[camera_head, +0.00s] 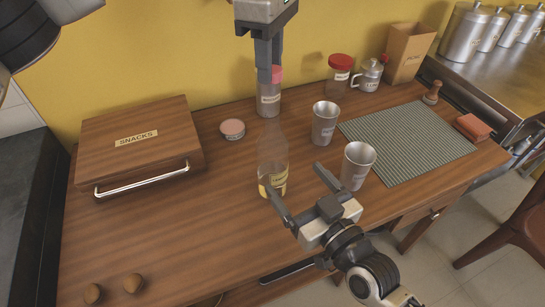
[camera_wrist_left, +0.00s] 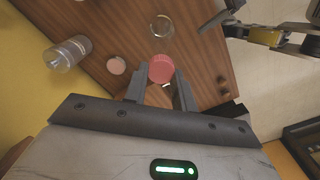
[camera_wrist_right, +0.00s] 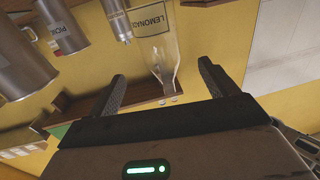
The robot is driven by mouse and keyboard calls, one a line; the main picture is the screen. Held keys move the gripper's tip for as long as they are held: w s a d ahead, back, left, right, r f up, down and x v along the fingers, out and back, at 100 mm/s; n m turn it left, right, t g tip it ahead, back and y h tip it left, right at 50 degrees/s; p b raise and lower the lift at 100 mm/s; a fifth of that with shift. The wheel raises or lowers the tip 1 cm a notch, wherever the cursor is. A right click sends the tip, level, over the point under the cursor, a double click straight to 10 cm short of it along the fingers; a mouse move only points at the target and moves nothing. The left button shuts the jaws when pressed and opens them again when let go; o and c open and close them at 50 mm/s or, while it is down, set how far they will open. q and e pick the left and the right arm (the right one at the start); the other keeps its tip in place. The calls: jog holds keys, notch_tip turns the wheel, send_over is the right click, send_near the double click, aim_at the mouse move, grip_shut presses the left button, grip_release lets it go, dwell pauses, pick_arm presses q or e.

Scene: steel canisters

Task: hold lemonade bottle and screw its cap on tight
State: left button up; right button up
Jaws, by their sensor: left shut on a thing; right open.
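In the right wrist view the bottle (camera_wrist_right: 150,42) appears upside down with a bare neck. My left gripper (camera_head: 268,72) is shut on a pinkish-red cap (camera_head: 277,75), behind and above the bottle. The cap (camera_wrist_left: 162,68) also shows between the fingers in the left wrist view, apart from the bottle (camera_wrist_left: 161,27). My right gripper (camera_head: 292,177) is open, its fingers pointing toward the bottle from the front right, with nothing held.
A snacks box (camera_head: 140,140) is at left, a small round tin (camera_head: 232,129) behind the bottle. A jar (camera_head: 268,100) stands below my left gripper. Steel cups (camera_head: 325,122) (camera_head: 357,165) stand close to the bottle's right, before a green mat (camera_head: 408,142). The front left table is mostly clear.

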pick_arm(q)
jog(key=shift+s, duration=0.15)
pick_arm(e)
jog(key=shift+s, duration=0.1)
jog(key=x, duration=1.2)
jog(key=shift+c, duration=0.4)
jog(key=c, duration=1.4)
pick_arm(q)
send_over(270, 113)
jog(key=shift+f, duration=2.55)
jog(key=shift+f, duration=0.9)
jog(key=shift+f, duration=0.5)
